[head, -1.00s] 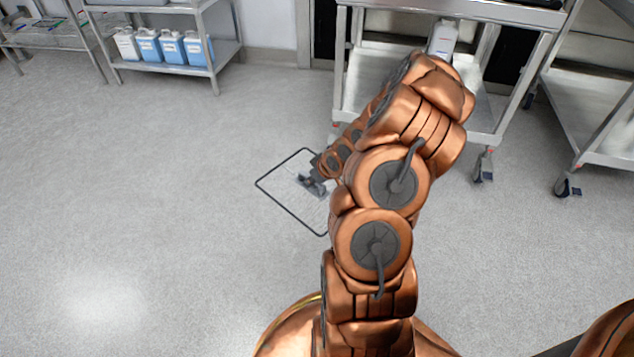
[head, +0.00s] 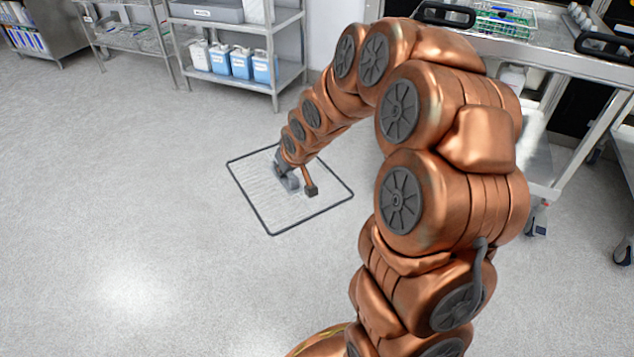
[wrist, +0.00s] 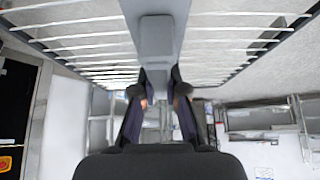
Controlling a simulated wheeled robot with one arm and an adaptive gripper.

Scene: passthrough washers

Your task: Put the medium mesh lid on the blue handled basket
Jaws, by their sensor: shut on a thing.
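The mesh lid (head: 262,205), a flat wire panel with a dark rectangular frame, hangs in the air in front of my body in the head view. My gripper (head: 287,180) is shut on its grey central handle. In the wrist view the lid's wires (wrist: 80,45) spread across the top, and the grey handle (wrist: 157,38) sits between the fingers of my gripper (wrist: 160,88). A wire basket (head: 504,20) with green in it stands on the cart at top right; I cannot make out a blue handle on it.
A metal cart (head: 545,55) with black handles stands at right, partly behind my arm. A shelf (head: 245,88) at the back holds several white and blue jugs (head: 240,62). Another rack (head: 130,42) stands left of it. The floor (head: 120,200) at left and centre is clear.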

